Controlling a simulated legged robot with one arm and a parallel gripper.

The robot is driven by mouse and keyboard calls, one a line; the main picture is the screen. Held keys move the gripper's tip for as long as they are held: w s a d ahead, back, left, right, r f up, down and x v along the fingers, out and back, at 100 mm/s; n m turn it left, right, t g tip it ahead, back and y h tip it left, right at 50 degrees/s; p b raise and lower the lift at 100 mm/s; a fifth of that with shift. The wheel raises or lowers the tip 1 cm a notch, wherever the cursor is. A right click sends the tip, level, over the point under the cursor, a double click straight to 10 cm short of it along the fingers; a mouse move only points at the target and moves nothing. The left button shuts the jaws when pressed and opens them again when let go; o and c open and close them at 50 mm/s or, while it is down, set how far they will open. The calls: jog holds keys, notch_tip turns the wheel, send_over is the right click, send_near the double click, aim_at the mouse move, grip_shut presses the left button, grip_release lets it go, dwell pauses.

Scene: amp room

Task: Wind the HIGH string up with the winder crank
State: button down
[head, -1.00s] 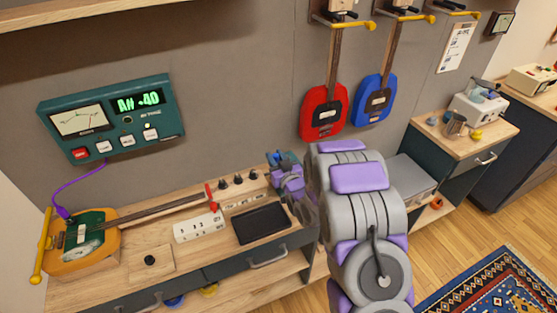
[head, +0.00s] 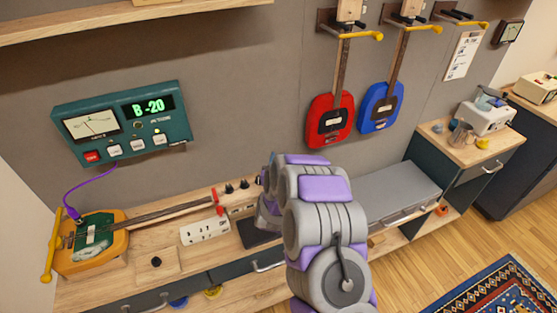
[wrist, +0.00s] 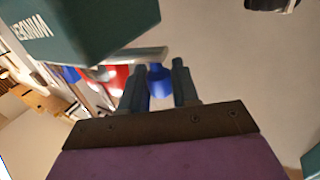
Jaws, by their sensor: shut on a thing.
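The orange and green guitar (head: 90,243) lies on the bench at left in the head view, its neck pointing right to red parts (head: 217,203). Its single strings are too small to tell apart. The green tuner (head: 125,122) on the wall reads "B -20". In the wrist view, the teal winder housing (wrist: 85,30) with "WINDER" lettering is at upper left, with a grey crank bar (wrist: 130,57) below it. My gripper (wrist: 160,82) is shut on the blue crank knob (wrist: 158,88). In the head view my arm hides the gripper and winder.
A white box (head: 205,230) and a dark pad (head: 252,232) lie on the bench beside the neck. A purple cable (head: 85,182) joins guitar and tuner. Red (head: 330,119) and blue (head: 381,107) guitars hang behind my arm. Open floor (head: 440,235) is at right.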

jog(key=shift+r, duration=0.1)
jog(key=c, duration=1)
grip_release()
jog(key=shift+a, duration=0.1)
jog(key=s+a+p, duration=0.1)
jog(key=s+p, duration=0.1)
jog(key=s, duration=0.3)
jog(key=s+a+p, duration=0.1)
jog(key=s+p, duration=0.1)
jog(key=s, duration=0.4)
jog(key=s+a+p, duration=0.1)
jog(key=s+p, duration=0.1)
jog(key=s, duration=0.4)
